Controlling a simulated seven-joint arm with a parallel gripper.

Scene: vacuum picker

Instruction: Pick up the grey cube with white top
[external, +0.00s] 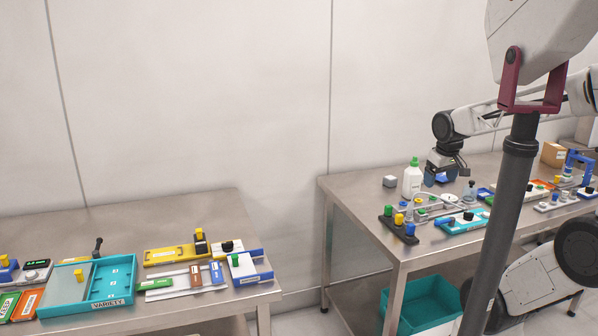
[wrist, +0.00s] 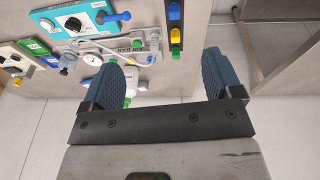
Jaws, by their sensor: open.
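The grey cube with a white top (external: 390,181) sits on the right-hand metal table, near its back left corner, in the external view. A white bottle with a green cap (external: 412,177) stands just right of it. My gripper (external: 440,178) is above the table, to the right of the cube and bottle and apart from the cube. In the wrist view my gripper (wrist: 163,76) shows two blue fingers spread wide with nothing between them.
A dark block with coloured knobs (external: 398,224) and a teal panel (external: 463,221) lie toward the table's front. The metal table (external: 350,192) is clear left of the cube. A separate table (external: 120,215) with trays stands at left. A teal bin (external: 425,300) is below.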

